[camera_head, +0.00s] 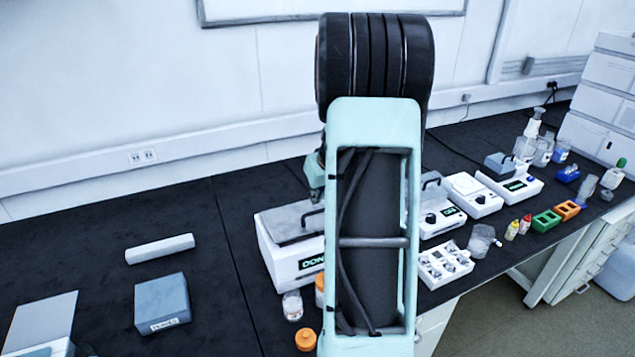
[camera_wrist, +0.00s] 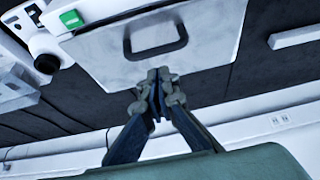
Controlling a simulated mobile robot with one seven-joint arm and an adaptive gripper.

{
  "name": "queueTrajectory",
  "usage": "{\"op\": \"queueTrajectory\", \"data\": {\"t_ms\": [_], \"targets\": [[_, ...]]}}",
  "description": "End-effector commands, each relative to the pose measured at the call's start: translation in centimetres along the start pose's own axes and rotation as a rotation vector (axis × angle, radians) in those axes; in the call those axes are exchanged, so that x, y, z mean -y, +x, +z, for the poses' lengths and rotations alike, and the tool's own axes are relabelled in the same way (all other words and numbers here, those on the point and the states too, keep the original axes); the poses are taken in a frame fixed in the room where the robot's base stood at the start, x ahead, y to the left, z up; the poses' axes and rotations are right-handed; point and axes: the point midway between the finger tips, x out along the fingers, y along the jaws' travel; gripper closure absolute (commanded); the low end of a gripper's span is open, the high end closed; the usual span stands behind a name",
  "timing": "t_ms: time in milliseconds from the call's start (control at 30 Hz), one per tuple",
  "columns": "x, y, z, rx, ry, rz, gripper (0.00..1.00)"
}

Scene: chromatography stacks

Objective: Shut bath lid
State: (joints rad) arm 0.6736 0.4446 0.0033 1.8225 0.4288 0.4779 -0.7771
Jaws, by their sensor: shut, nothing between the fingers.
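The bath is a white box (camera_head: 275,262) with a lit display, left of my arm in the head view. Its grey lid (camera_head: 287,222) lies flat across the top, though my arm hides the right part. In the wrist view the lid (camera_wrist: 205,45) fills the upper middle, with a dark loop handle (camera_wrist: 182,36). My gripper (camera_wrist: 158,72) is shut and empty, with its fingertips just below the handle in that picture. I cannot tell whether they touch the lid. In the head view only part of my gripper shows above the lid.
A jar (camera_head: 292,305) and an orange-capped container (camera_head: 305,340) stand before the bath. A blue-grey box (camera_head: 162,303) and a pale bar (camera_head: 160,249) lie to the left. White instruments (camera_head: 473,195) and an insert tray (camera_head: 444,263) stand right of my arm.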

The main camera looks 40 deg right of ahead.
Motion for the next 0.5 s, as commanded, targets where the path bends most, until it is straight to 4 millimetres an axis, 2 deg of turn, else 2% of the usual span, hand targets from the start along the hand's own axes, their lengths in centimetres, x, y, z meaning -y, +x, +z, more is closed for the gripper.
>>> {"op": "queueTrajectory", "data": {"t_ms": [200,500], "targets": [[-0.02,1.14,1.12,-0.002,0.0,0.0,1.0],[-0.01,1.26,1.24,-0.002,-0.001,0.001,1.0]]}}
